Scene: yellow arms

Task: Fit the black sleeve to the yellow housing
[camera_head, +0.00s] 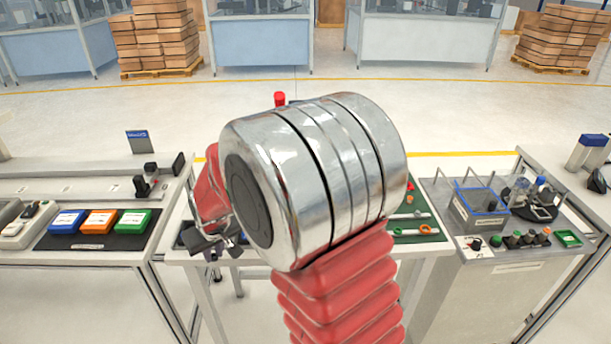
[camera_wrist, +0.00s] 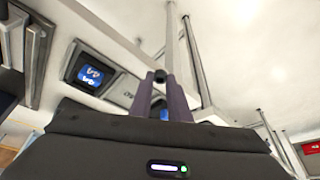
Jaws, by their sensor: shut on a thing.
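In the wrist view my gripper (camera_wrist: 161,84) has its two dark purple-grey fingers close together. They are shut on a small black round piece (camera_wrist: 160,75), which looks like the black sleeve and shows between the fingertips. In the head view my large red and silver arm fills the middle, and dark parts at the end of my arm (camera_head: 206,242) show only partly at its left, over the middle table. The sleeve cannot be made out there. I cannot make out the yellow housing in either view; my arm hides much of the middle table.
The middle table (camera_head: 182,257) carries a green mat (camera_head: 432,238) with tools at its right. On the left bench, blue, orange and green boxes (camera_head: 99,220) lie on a black mat. The right bench holds a blue-rimmed bin (camera_head: 462,212) and several small parts. Floor shows between benches.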

